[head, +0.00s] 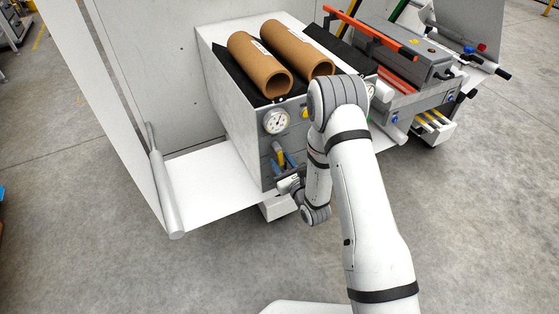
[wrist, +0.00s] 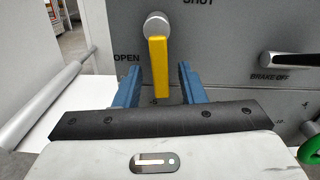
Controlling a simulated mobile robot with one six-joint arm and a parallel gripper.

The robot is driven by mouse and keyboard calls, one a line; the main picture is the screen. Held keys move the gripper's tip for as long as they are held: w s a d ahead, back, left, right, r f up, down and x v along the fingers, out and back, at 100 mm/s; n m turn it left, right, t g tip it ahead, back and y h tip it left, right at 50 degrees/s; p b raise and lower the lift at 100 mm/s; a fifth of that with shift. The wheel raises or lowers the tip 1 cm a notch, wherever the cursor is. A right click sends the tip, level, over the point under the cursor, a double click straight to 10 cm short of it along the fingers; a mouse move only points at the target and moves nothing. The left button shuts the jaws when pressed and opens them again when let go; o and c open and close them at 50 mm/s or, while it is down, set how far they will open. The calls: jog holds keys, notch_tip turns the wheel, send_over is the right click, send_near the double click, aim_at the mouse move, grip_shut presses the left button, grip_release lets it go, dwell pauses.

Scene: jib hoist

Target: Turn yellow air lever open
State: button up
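The yellow air lever (wrist: 159,68) hangs straight down from a round silver pivot on a grey panel (wrist: 225,45). "OPEN" is printed to the left of the lever, and "SHUT" shows above, cut off by the top edge. My gripper (wrist: 160,76) is open, with one blue finger on each side of the lever and a visible gap on both sides. The lower end of the lever reaches down between the fingers. In the head view the yellow lever (head: 278,147) is small and partly covered by my blue fingers.
A gauge (head: 276,121) sits above the lever. Brown tubes (head: 260,63) lie on top of the box. A grey rod (wrist: 55,95) stands out at left.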

jog(key=v, duration=0.6)
jog(key=shift+s+d, duration=0.2)
jog(key=shift+s, duration=0.15)
